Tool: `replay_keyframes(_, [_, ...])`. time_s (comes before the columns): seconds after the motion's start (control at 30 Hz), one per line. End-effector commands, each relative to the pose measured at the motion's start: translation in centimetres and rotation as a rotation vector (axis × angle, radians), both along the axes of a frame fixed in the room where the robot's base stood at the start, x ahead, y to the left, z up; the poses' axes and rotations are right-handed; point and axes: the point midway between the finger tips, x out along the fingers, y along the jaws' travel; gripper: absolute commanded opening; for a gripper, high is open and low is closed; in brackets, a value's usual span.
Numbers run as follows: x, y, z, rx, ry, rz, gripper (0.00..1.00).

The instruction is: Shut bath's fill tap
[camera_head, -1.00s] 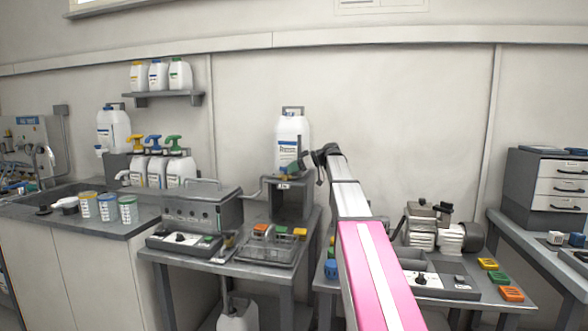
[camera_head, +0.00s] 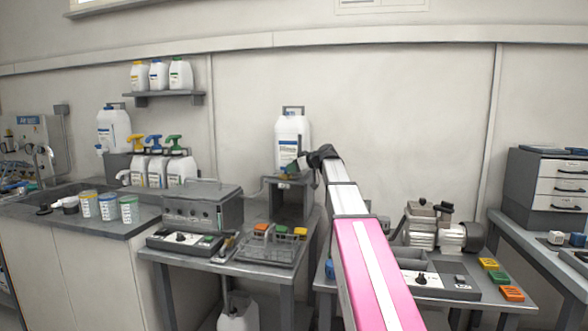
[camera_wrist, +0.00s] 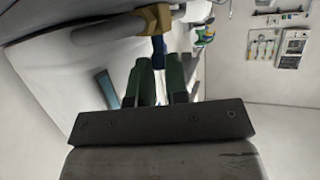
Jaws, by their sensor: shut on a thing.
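In the wrist view, a brass tap (camera_wrist: 155,17) with a blue handle (camera_wrist: 158,50) sits close to the white jug body (camera_wrist: 95,62). My gripper (camera_wrist: 160,66) has green fingers, shut on the blue handle with its tip between them. In the head view my gripper (camera_head: 297,165) is at the jug's lower front, small and partly merged with the tap. Whether the tap is open or shut cannot be told.
My arm passes over the table right of the stand. A tray (camera_head: 264,250) with coloured blocks lies in front of the stand. A compressor (camera_head: 436,230) stands to the right. Soap bottles (camera_head: 157,168) and cups stand at left.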

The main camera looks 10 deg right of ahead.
Motion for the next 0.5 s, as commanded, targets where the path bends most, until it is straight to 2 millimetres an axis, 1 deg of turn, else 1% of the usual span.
replay_keyframes(0.03, [-0.6, 0.3, 0.0, 0.0, -0.003, -0.046, 0.0])
replay_keyframes(0.5, [-1.3, 1.7, 0.0, -0.001, -0.004, -0.475, 0.0])
